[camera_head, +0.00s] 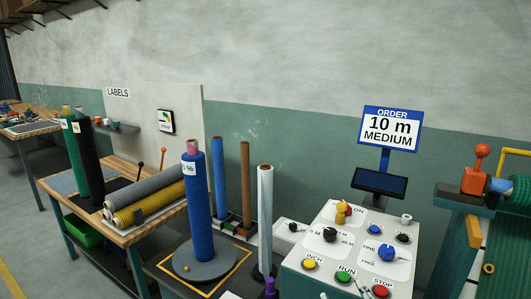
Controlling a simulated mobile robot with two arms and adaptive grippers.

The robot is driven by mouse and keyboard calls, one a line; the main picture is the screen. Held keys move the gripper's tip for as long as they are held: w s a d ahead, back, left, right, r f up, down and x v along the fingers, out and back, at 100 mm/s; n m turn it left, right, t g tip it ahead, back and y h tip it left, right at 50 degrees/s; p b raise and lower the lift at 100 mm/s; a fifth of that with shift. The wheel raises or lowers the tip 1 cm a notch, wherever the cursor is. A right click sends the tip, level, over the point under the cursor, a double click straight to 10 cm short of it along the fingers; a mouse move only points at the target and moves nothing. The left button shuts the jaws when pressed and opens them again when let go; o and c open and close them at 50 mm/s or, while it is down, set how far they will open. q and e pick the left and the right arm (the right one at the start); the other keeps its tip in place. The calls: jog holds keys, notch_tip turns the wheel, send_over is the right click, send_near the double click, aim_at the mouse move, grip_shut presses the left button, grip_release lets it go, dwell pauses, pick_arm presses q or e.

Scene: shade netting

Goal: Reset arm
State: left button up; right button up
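Neither of my grippers shows in the head view, and no arm of mine can be made out. A grey control box (328,262) stands at the lower right with several coloured knobs and buttons, among them the RUN button (344,276) and the STOP button (382,282). An upright blue roll (198,215) with a white label stands on a round grey base (204,265) left of the box.
An order sign (390,129) reads "10 m MEDIUM" above a dark screen (379,184). Open floor (25,220) lies far left.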

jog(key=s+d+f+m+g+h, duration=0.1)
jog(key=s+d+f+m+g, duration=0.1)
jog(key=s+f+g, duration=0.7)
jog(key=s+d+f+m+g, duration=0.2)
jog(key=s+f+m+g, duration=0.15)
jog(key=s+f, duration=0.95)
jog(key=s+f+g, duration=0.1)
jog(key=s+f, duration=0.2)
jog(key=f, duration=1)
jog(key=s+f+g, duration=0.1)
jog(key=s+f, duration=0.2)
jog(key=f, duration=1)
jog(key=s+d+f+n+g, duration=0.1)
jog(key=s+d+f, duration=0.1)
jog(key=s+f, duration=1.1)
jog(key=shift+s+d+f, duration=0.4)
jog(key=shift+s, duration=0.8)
